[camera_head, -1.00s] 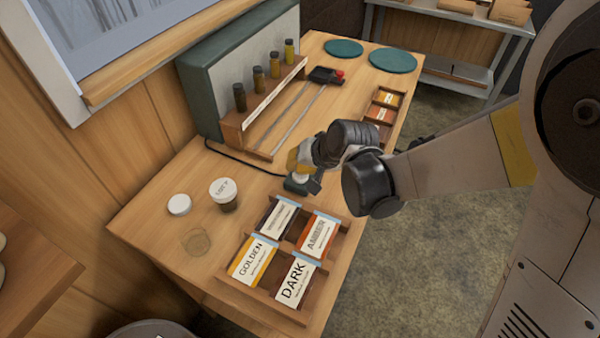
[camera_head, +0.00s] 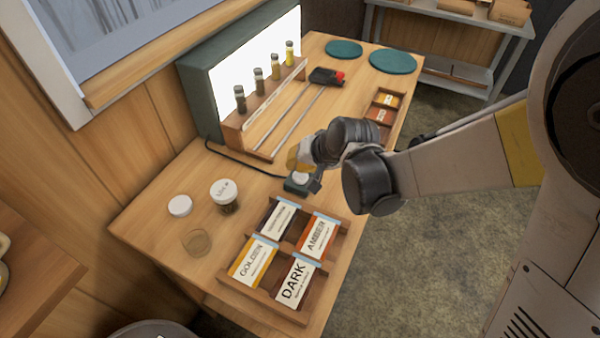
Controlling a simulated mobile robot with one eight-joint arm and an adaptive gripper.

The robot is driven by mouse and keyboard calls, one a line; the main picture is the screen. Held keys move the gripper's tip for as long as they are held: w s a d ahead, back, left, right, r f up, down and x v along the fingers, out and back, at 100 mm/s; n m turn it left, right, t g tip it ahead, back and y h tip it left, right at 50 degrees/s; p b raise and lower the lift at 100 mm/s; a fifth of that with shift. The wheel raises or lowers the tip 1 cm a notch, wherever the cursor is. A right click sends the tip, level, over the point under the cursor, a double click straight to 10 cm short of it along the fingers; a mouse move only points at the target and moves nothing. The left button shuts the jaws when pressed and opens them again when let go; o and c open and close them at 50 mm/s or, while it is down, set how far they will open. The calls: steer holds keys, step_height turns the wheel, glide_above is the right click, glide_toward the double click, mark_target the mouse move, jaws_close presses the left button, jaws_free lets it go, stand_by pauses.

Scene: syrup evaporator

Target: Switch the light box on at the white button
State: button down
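The light box (camera_head: 262,60) stands at the back of the wooden table in the head view, and its front panel glows bright white. A dark cable runs from it to a small dark switch box (camera_head: 294,187) with a white button (camera_head: 300,178) on top. My gripper (camera_head: 305,172) is right at the button, coming from the upper right, with its tip very close to or touching it. The fingers are small and partly hidden by the wrist, so I cannot tell whether they are open or shut.
A rack (camera_head: 262,105) of several sample bottles stands before the light box. A label tray (camera_head: 262,290) lies at the front, near a lidded jar (camera_head: 225,195), a white lid (camera_head: 180,205) and a glass (camera_head: 197,242). Teal discs (camera_head: 392,61) lie at the far end.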

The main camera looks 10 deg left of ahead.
mark_target(297, 173)
step_height(297, 173, up, 6)
steer(key=p, duration=0.4)
steer(key=shift+r+p, duration=0.1)
steer(key=shift+p, duration=0.25)
